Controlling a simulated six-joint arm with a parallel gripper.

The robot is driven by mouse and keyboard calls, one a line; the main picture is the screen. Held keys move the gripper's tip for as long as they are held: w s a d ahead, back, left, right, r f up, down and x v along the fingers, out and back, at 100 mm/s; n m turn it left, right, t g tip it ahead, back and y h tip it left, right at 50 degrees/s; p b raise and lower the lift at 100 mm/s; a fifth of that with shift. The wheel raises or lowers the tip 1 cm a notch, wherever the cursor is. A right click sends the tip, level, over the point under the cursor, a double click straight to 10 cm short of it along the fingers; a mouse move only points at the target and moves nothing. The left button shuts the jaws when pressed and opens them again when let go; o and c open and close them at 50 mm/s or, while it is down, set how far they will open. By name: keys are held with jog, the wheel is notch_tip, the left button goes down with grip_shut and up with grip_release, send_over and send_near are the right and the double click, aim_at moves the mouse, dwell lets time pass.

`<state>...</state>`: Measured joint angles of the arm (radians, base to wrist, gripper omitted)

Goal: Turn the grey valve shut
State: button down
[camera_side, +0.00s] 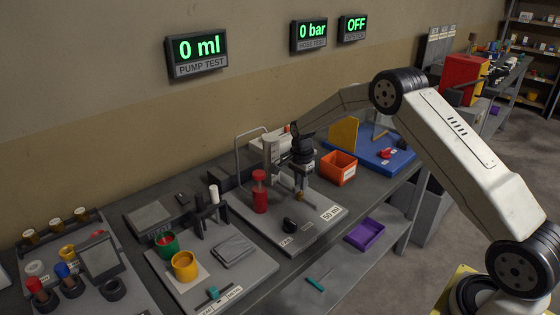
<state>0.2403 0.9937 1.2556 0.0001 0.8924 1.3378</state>
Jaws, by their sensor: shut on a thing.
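My gripper (300,187) points down over the pump-test board in the middle of the bench. Its jaws are shut on a small part at a fitting there, which appears to be the grey valve. The fingers and wrist hide most of it, so I cannot tell how far it is turned. A red bottle-like part (260,193) stands upright just left of my gripper. The pump test display (198,53) reads 0 ml.
An orange bin (338,168) stands close to the right of my gripper. A thin grey pipe frame (237,155) rises behind the red part. A black cap (290,225) lies in front. A purple tray (364,233) sits lower right. The board's front is mostly clear.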

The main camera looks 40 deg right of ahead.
dwell(0.3)
jog(key=c, duration=0.6)
grip_release()
jog(key=shift+r, duration=0.1)
jog(key=shift+r, duration=3.85)
jog(key=s+a+n+t, duration=0.1)
jog(key=s+a+n, duration=0.3)
jog(key=s, duration=0.5)
jog(key=s+a+r+n, duration=0.1)
jog(key=s+a+n, duration=0.4)
jog(key=s+n, duration=0.3)
jog(key=s+a+n+t, duration=0.1)
jog(key=s+a+n, duration=0.3)
jog(key=s, duration=0.6)
jog(key=shift+a+r+n+t, duration=0.25)
jog(key=shift+n+t, duration=0.05)
jog(key=shift+n, duration=0.7)
